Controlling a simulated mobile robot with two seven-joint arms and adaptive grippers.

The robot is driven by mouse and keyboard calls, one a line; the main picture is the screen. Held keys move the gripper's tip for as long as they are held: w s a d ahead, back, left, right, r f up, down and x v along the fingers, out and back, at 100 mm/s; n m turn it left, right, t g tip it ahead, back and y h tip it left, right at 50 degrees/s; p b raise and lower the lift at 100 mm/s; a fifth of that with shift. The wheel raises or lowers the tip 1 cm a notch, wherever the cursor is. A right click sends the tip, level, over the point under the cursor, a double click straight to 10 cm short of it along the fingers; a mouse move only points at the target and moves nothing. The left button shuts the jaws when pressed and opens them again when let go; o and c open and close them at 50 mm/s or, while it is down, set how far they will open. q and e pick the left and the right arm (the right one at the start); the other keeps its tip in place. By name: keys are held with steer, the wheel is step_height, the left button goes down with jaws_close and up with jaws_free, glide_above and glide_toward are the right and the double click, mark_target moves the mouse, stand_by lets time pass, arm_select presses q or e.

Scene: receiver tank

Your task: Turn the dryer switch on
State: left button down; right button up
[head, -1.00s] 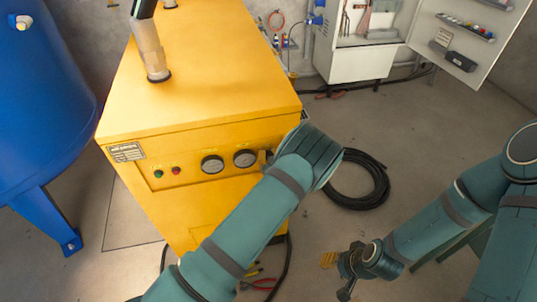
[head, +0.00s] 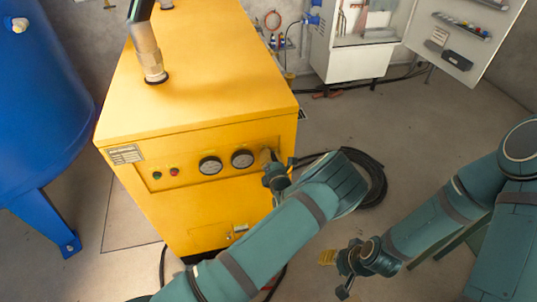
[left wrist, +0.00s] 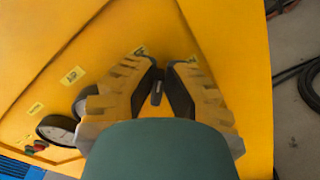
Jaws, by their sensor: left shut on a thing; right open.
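The yellow dryer cabinet (head: 205,110) has a front panel with a green button (head: 157,175), a red button (head: 174,171) and two round gauges (head: 242,158). The dryer switch (left wrist: 157,91) is a small dark knob right of the gauges. In the left wrist view it stands between the fingertips of my left gripper (left wrist: 160,88), which is shut on it. In the head view, my left gripper (head: 268,158) is at the panel's right end and covers the switch. My right gripper (head: 330,259) is open and empty, low over the floor at the right.
A blue tank (head: 40,100) stands left of the cabinet. A coiled black hose (head: 375,185) lies on the floor to the right, partly behind my left arm. An open white electrical cabinet (head: 355,62) is at the back. A metal pipe fitting (head: 148,55) rises from the yellow top.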

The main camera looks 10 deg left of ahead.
arm_select(q)
steer(key=shift+w+d+f+m, duration=0.1)
steer(key=shift+f+m, duration=0.1)
steer(key=shift+m, duration=1.35)
steer(key=shift+w+d+f+m, duration=0.1)
steer(key=shift+f+m, duration=0.15)
steer(key=shift+m, duration=1.25)
steer(key=shift+d+f+m, duration=0.1)
steer(key=shift+f+m, duration=0.1)
steer(key=shift+m, duration=1.35)
steer(key=c, duration=1.3)
jaws_free()
steer(key=shift+a, duration=0.1)
steer(key=v, duration=1.2)
